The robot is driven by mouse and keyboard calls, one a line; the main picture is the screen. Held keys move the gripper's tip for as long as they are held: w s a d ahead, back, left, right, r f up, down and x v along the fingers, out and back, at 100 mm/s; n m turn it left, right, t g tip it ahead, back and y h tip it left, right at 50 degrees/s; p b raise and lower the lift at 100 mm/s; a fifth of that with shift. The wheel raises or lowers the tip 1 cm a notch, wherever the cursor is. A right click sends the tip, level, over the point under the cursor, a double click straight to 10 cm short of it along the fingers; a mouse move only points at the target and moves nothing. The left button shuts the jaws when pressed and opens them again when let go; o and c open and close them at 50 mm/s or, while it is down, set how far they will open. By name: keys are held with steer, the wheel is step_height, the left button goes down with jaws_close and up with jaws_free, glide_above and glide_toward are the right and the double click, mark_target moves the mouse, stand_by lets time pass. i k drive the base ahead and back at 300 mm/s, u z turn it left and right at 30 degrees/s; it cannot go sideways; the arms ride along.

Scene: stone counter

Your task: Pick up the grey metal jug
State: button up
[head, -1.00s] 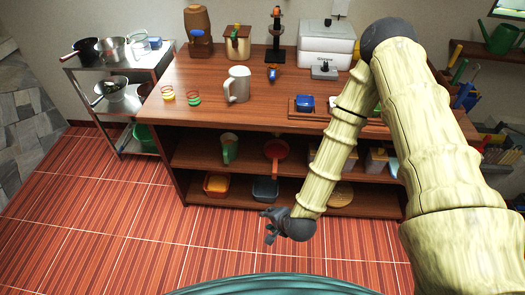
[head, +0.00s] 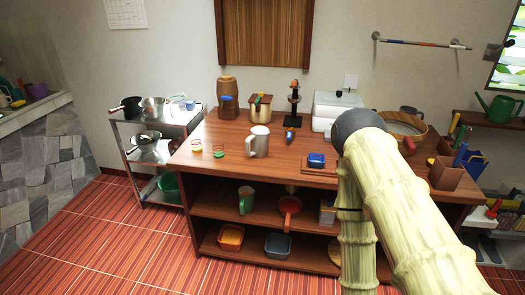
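The grey metal jug (head: 259,141) stands upright on the wooden table (head: 220,165), near its front edge and left of the middle. Its handle points left. Nothing touches it. My arm comes in from the lower right, and its forearm runs down out of the bottom of the picture. My gripper is outside the picture, so its fingers are hidden.
Red, yellow and green rings (head: 218,151) lie left of the jug. A shelf below holds a green mug (head: 246,200) and red pan (head: 289,205).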

mark_target(259, 139)
steer(key=z, duration=0.7)
steer(key=i, duration=0.6)
steer(key=u, duration=0.55)
